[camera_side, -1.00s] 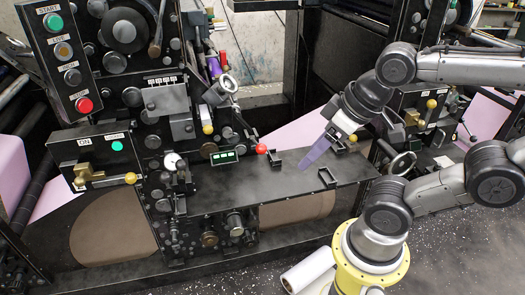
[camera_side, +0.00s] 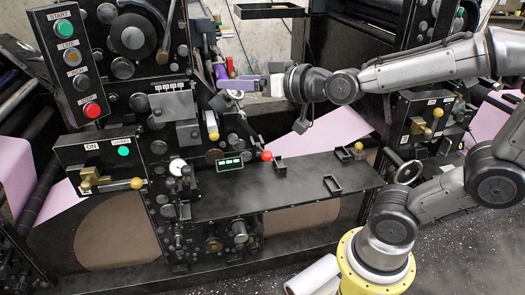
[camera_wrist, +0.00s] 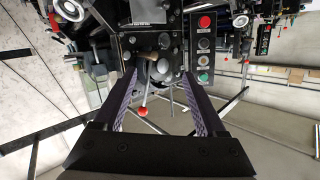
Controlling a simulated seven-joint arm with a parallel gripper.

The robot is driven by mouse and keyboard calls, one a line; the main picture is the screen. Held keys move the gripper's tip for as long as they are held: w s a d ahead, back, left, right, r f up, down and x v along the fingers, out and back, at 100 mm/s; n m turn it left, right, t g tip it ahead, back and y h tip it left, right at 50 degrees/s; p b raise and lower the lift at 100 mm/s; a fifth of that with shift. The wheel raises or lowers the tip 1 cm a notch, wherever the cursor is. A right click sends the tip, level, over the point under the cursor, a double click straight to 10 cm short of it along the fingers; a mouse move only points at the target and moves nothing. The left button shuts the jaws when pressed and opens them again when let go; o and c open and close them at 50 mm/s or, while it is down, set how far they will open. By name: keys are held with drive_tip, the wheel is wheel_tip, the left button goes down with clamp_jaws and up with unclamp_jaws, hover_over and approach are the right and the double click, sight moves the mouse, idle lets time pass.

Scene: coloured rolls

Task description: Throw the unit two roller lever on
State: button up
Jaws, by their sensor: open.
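In the side view my gripper (camera_side: 225,78) is raised in front of the press at upper middle, its purple fingers pointing left towards the machine. In the wrist view my gripper (camera_wrist: 158,80) is open and empty, its fingers apart on either side of the picture. A lever with a red ball (camera_wrist: 143,112) shows between the fingers, beyond them and not touched. I cannot read which lever belongs to unit two.
A button panel (camera_side: 78,62) stands at upper left. Yellow-knobbed levers stick out at the ON box (camera_side: 137,183), at mid-machine (camera_side: 213,135) and at the right unit (camera_side: 438,112). A red knob (camera_side: 267,156) stands by the black shelf (camera_side: 270,190). A black tray (camera_side: 268,11) hangs above my gripper.

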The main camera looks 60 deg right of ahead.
drive_tip(key=w+d+f+m+t+h, duration=0.2)
drive_tip(key=w+d+f+m+h, duration=0.1)
drive_tip(key=w+d, duration=0.15)
drive_tip(key=n+g+h, duration=0.1)
drive_tip(key=g+h, duration=0.2)
drive_tip(key=h, duration=0.3)
approach(262, 150)
drive_tip(key=r+x, duration=0.1)
drive_tip(key=x, duration=0.7)
drive_tip(key=shift+w+a+r, duration=0.2)
drive_tip(key=shift+a+r, duration=0.05)
drive_tip(key=shift+a, duration=0.1)
clamp_jaws()
